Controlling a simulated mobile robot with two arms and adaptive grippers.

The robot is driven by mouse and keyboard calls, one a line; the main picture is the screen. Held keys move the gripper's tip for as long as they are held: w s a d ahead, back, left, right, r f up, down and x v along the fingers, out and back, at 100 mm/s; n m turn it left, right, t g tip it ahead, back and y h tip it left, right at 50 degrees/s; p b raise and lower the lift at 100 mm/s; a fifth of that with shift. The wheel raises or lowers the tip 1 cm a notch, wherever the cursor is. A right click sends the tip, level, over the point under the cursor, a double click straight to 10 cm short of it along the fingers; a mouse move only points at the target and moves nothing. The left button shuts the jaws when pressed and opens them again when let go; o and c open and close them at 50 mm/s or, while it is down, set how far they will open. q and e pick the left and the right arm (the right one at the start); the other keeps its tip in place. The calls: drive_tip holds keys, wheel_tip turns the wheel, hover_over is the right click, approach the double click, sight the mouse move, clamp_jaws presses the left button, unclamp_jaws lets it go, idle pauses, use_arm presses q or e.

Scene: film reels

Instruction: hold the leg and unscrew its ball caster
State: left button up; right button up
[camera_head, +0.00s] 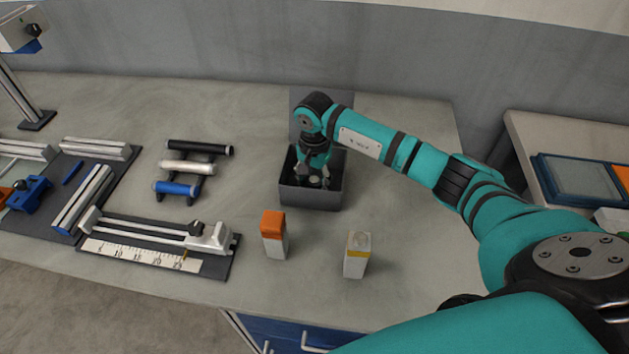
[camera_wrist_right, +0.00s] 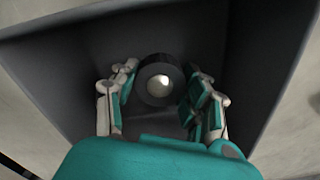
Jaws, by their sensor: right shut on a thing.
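My right gripper (camera_head: 313,177) reaches down into an open dark grey box (camera_head: 309,197) on the bench. In the right wrist view, the gripper (camera_wrist_right: 161,88) has its fingers on both sides of a dark round piece with a shiny pale ball in its middle, which looks like the ball caster (camera_wrist_right: 158,80). The fingers are shut on it, inside the box walls (camera_wrist_right: 60,75). In the head view the fingers and box wall mostly hide it. I cannot make out a leg for certain in either view. My left gripper is not in view.
An orange-topped block (camera_head: 274,235) and a pale block with a yellow band (camera_head: 356,255) stand in front of the box. A rack of black, white and blue rollers (camera_head: 188,168) and a ruler fixture (camera_head: 140,256) lie left. A side table (camera_head: 540,130) stands right.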

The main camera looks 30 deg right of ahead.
sight(314, 179)
drive_tip(key=o, duration=0.9)
drive_tip(key=shift+s+a+f, duration=0.1)
drive_tip(key=shift+s+f, duration=0.25)
drive_tip(key=shift+f, duration=0.2)
drive_tip(key=o, duration=0.4)
drive_tip(key=shift+w+f, duration=0.15)
wheel_tip(314, 179, up, 2)
drive_tip(key=shift+w+r+p, duration=0.1)
drive_tip(key=shift+p, duration=1)
drive_tip(key=shift+w+r+b, duration=0.15)
drive_tip(key=shift+r+b, duration=0.4)
drive_tip(key=shift+b, duration=0.25)
wheel_tip(314, 179, up, 10)
drive_tip(key=b, duration=0.2)
drive_tip(key=shift+r, duration=0.25)
drive_tip(key=shift+f, duration=0.1)
